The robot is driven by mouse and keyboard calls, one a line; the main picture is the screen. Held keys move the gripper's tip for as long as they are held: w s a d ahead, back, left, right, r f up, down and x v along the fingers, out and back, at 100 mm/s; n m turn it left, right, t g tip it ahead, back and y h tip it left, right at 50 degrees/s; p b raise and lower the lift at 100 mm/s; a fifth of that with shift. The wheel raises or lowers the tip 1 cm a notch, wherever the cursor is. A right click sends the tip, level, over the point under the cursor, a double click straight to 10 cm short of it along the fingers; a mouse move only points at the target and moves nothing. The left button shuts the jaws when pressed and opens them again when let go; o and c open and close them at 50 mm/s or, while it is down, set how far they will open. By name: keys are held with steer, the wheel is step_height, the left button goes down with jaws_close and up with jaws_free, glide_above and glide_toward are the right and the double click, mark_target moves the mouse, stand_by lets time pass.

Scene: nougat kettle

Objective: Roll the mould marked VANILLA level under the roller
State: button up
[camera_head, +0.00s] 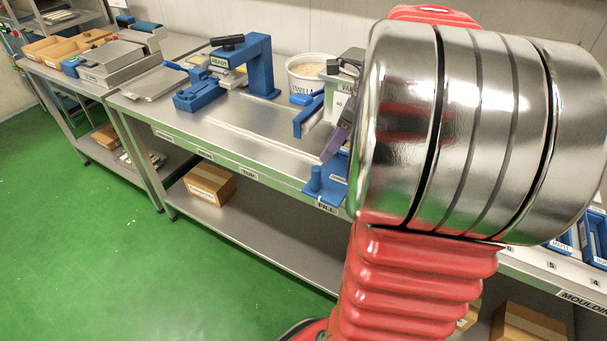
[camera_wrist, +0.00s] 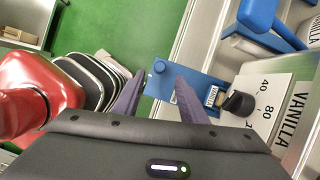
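A blue mould (camera_head: 327,183) with an upright round post sits by the bench label FILL. In the wrist view the mould (camera_wrist: 187,85) carries a small VANILLA label, and its post is toward my fingertips. My gripper (camera_wrist: 159,76) has its two purple fingers apart on either side of the post, with nothing clearly clamped; I cannot tell how far above it they are. In the head view the gripper (camera_head: 331,152) is just above the mould, partly hidden by my arm. A blue frame (camera_head: 262,62), probably the roller stand, is farther left, beside a READY sign.
A white kettle (camera_wrist: 272,110) marked VANILLA, with a black knob, stands right behind the mould. A white tub (camera_head: 310,72) of pale filling is behind. Bare steel bench (camera_head: 235,125) lies between mould and frame. Blue trays (camera_head: 590,240) are at right.

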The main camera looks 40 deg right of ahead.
mark_target(309, 189)
steer(key=shift+f, duration=0.15)
steer(key=x, duration=1.3)
steer(key=shift+f, duration=0.3)
steer(key=shift+c, duration=0.3)
jaws_close()
steer(key=shift+a, duration=0.1)
steer(key=shift+w+a, duration=0.1)
steer(key=shift+a, duration=0.15)
steer(key=shift+d, duration=0.15)
